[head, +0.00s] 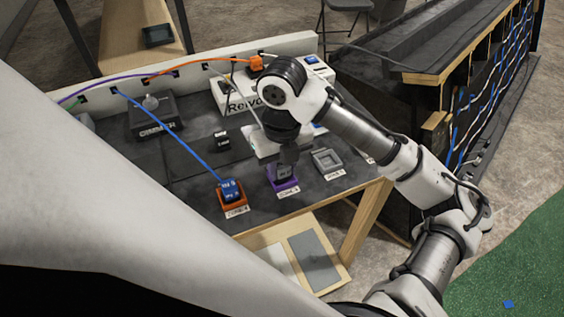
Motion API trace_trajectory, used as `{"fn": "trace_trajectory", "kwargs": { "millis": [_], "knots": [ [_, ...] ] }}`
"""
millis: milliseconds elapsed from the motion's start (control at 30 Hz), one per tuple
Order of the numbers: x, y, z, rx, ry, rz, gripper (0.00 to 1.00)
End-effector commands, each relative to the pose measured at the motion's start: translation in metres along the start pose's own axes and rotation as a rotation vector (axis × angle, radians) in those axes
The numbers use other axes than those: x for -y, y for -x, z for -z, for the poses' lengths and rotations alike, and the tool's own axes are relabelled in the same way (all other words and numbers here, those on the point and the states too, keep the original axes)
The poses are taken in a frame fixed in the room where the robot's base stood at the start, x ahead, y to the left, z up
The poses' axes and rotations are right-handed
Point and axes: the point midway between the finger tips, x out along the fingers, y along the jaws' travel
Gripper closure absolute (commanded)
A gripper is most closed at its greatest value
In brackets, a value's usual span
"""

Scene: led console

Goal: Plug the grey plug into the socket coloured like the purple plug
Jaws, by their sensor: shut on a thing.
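My gripper (287,157) points down at the front of the console and is shut on the grey plug (283,172). The grey plug is at the mouth of the purple socket (282,188); I cannot tell how deep it sits. The gripper hides its upper part. To the left, an orange socket (233,209) holds a blue plug (230,188) on a blue cable. To the right, a grey socket (327,161) is empty. A purple cable (128,76) runs along the back wall, but I cannot make out the purple plug.
An orange plug (255,64) sits by a white labelled box (232,94) at the back. A black dimmer box (153,117) stands at the left. My arm covers the right side of the console. A dark rack (420,100) stands beyond it.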

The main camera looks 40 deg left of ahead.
Motion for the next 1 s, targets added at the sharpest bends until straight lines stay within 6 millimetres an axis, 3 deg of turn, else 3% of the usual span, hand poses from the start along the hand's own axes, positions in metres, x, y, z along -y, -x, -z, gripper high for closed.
{"fn": "trace_trajectory", "kwargs": {
  "millis": [1000],
  "knots": [
    [-0.0006, -0.0094, 0.0006, -0.006, 0.001, -0.001, 0.96]
  ]
}}
